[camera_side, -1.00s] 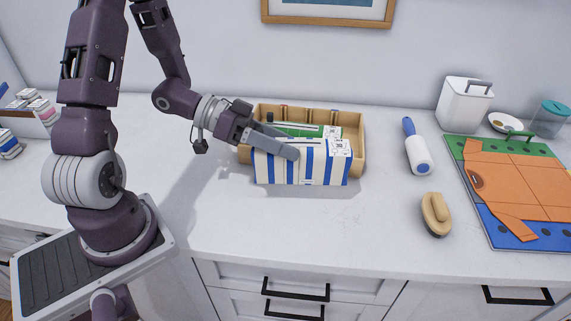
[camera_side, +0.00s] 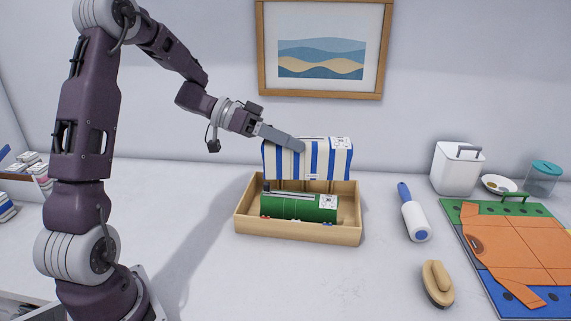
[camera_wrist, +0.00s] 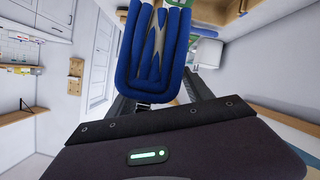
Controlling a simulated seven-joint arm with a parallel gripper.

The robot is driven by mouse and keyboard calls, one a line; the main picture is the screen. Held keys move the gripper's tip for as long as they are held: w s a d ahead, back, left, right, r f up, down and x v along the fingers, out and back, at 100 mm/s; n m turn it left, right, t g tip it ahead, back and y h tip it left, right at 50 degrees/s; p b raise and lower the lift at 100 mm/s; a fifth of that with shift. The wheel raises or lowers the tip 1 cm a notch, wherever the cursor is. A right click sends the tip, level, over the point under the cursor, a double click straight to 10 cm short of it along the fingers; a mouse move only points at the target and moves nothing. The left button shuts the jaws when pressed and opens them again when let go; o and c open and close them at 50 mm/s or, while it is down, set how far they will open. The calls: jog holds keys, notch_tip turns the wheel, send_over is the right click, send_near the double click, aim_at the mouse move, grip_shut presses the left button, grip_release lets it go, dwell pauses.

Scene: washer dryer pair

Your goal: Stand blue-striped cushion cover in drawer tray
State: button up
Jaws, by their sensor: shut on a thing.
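The blue-striped cushion cover (camera_side: 322,160) is a folded white-and-blue block held upright above the back part of the wooden drawer tray (camera_side: 300,232). My gripper (camera_side: 294,145) is shut on it from the left. The cover's blue folded end (camera_wrist: 155,60) fills the top middle of the wrist view, between the fingers. A green folded cover (camera_side: 300,207) with a white label stands in the front part of the tray. The striped cover's lower edge is near the tray's back dividers; whether it touches them I cannot tell.
Right of the tray lie a blue-handled lint roller (camera_side: 415,220) and a wooden brush (camera_side: 437,283). Farther right is a folding board with an orange garment (camera_side: 520,235). A white bin (camera_side: 457,170) stands behind. The counter before the tray is clear.

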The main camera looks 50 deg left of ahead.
jog(key=w+a+f, duration=0.1)
jog(key=w+a, duration=0.6)
jog(key=a, duration=0.1)
jog(key=shift+s+f, duration=0.1)
jog(key=shift+f, duration=6.75)
jog(key=o, duration=1.8)
notch_tip(320, 180, up, 7)
